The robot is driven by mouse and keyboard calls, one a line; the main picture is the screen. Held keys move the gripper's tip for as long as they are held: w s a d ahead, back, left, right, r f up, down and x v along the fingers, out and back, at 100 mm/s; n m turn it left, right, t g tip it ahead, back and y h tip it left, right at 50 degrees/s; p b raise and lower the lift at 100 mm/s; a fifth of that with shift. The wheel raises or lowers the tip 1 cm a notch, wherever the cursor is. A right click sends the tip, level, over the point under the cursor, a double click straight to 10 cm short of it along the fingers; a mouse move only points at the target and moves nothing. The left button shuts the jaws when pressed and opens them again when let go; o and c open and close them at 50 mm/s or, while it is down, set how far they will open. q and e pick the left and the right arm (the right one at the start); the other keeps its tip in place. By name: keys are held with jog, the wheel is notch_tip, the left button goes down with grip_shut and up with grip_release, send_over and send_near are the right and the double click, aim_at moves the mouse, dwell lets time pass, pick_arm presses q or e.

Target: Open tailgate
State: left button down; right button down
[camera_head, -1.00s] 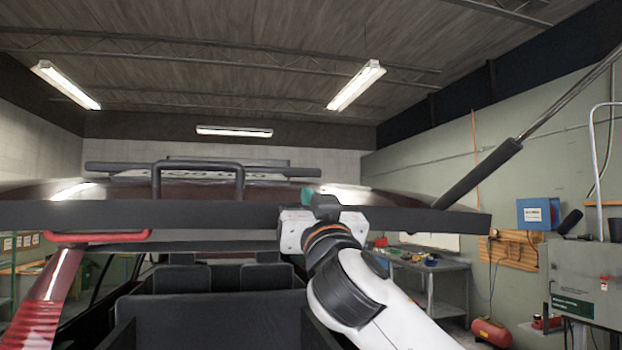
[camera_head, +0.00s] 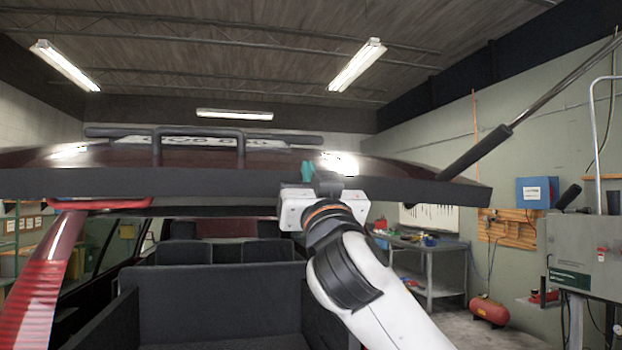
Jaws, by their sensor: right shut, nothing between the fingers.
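The dark red vehicle's tailgate (camera_head: 130,183) is raised, seen edge-on across the middle of the head view, with its inner side hidden. A black bar-shaped handle (camera_head: 198,137) stands up on it. A gas strut (camera_head: 475,152) runs from its right end up to the right. My right gripper (camera_head: 316,180) is at the tailgate's edge, right of centre, shut with nothing held. Its fingertips overlap the edge in the picture; I cannot tell whether they touch it. The cargo opening with dark seats (camera_head: 210,285) shows below. My left gripper is not in view.
A red and white pillar with tail light (camera_head: 40,285) stands at the left of the opening. A metal workbench (camera_head: 428,262), a red air tank (camera_head: 489,311) and a grey machine cabinet (camera_head: 585,262) stand at the right, apart from the vehicle.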

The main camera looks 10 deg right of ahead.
notch_tip(320, 180, down, 13)
jog(key=t+b, duration=0.1)
jog(key=b, duration=1)
jog(key=shift+w, duration=0.15)
jog(key=shift+r, duration=0.1)
